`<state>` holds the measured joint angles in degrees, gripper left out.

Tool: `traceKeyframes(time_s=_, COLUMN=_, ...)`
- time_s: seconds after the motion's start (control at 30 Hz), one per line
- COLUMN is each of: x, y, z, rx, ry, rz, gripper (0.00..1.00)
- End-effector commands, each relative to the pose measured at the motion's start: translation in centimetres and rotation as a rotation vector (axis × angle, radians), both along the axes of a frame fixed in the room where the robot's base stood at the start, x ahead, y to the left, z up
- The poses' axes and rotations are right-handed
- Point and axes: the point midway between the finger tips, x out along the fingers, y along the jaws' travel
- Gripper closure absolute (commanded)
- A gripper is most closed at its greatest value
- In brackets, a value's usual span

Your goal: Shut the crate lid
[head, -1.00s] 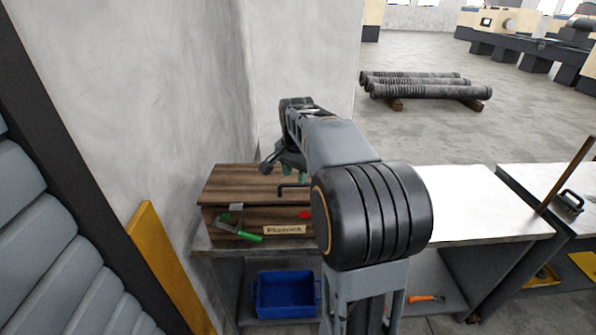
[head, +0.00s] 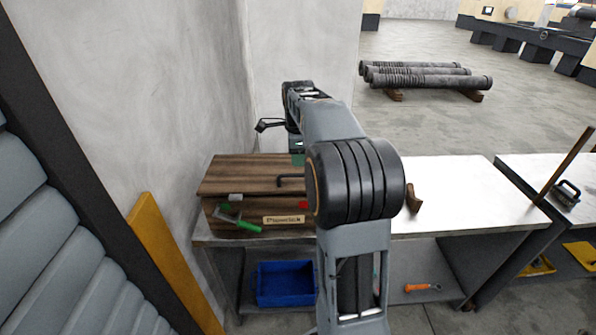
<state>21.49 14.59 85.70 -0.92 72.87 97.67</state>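The wooden crate (head: 228,213) stands on the workbench at the left, against the wall. Its front carries a nameplate, a green-handled tool and red and green patches. The dark brown plank lid (head: 240,175) lies flat over the crate, with a dark handle (head: 291,181) near its front edge; no gap shows from here. My gripper (head: 272,126) is above and behind the lid, apparently clear of it. One dark finger points left; the rest is hidden behind my arm, so I cannot tell whether it is open. My arm also hides the crate's right end.
A blue bin (head: 285,284) and an orange-handled tool (head: 422,287) are on the shelf below. A small brown object (head: 413,199) stands on the bench top (head: 465,190) right of my arm; the bench beyond is clear. A yellow board (head: 165,250) leans at the left.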

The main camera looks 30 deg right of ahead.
Motion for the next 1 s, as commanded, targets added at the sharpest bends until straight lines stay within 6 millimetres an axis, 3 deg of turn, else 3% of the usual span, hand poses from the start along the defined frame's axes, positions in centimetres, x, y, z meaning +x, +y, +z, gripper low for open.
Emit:
traceKeyframes(time_s=0.2, x=0.3, y=-0.2, z=-3.7, rx=0.001, ry=0.004, rz=0.001, gripper=0.6)
traceKeyframes(time_s=0.4, x=0.6, y=-0.3, z=-5.7, rx=0.0, ry=0.001, rz=0.001, gripper=0.6)
traceKeyframes(time_s=0.87, x=0.7, y=-0.4, z=-6.5, rx=-0.001, ry=-0.001, rz=0.001, gripper=0.6)
traceKeyframes(time_s=1.0, x=0.7, y=-0.4, z=-6.5, rx=-0.001, ry=-0.001, rz=0.002, gripper=0.73)
